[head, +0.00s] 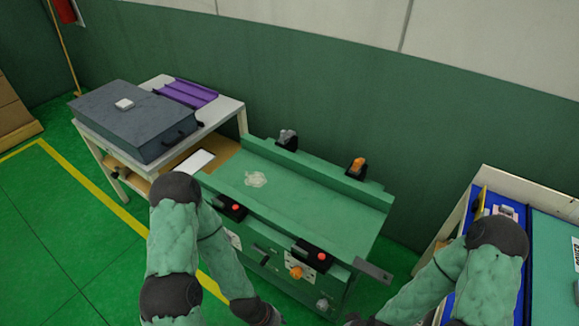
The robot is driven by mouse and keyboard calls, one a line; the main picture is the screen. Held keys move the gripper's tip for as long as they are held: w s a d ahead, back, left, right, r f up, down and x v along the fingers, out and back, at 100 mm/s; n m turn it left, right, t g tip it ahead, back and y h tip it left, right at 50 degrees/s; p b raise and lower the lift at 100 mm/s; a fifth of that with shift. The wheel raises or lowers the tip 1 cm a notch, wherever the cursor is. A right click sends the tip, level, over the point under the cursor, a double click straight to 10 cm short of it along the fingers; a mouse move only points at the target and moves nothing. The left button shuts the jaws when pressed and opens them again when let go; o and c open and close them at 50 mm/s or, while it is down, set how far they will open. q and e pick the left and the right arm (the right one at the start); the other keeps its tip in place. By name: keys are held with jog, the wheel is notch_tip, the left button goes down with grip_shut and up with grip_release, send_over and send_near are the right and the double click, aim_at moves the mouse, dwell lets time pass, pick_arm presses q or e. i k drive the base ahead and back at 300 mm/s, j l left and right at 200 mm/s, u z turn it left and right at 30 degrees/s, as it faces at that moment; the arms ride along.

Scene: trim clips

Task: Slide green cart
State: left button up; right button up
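The green cart (310,205) stands in the middle of the head view, in front of the green wall. It has a flat green top with a raised back ledge and a pale patch near its left side. Black clips with red (322,257) and orange (358,164) parts sit along its front and back edges. A grey bar (373,270) sticks out at its front right corner. My two arms reach down in front of the cart, one on each side. Both grippers are cut off below the bottom edge, so I cannot see whether they touch the cart.
A white table (228,106) at the left holds a grey case (140,118) and a purple tray (190,92). At the right, another table (530,190) holds a blue tray (505,210) and a green panel. Green floor with a yellow line (95,187) lies open at the left.

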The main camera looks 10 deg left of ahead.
aim_at(296, 205)
jog(key=i+j, duration=0.1)
jog(key=j, duration=0.2)
jog(key=i+j, duration=0.15)
jog(key=j, duration=0.2)
jog(key=i+j, duration=0.1)
jog(key=j, duration=0.2)
jog(key=i+j, duration=0.1)
jog(key=j, duration=0.2)
